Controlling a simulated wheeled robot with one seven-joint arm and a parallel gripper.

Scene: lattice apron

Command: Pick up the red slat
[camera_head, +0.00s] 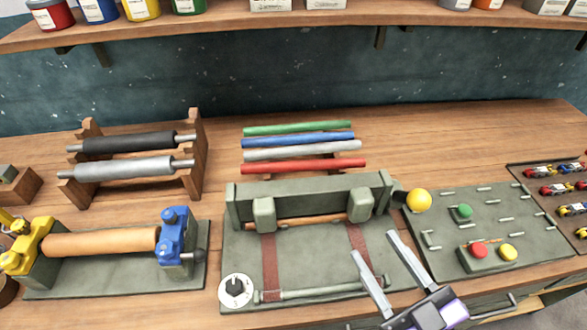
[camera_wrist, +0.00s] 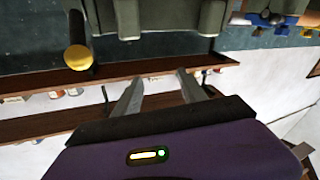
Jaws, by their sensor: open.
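My gripper (camera_head: 374,262) is open and empty. In the head view it appears in front of the fixture's right part, well nearer than the red slat. The wrist view shows the open fingers (camera_wrist: 160,90) with nothing between them; I cannot make out the red slat there.
The fixture (camera_head: 305,255) with its raised back bar (camera_head: 308,200) and yellow-knobbed lever (camera_head: 419,201) stands between my gripper and the slats. A roller rack (camera_head: 195,150) is left of the slats. A button panel (camera_head: 480,230) is at right. Bench right of the slats is clear.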

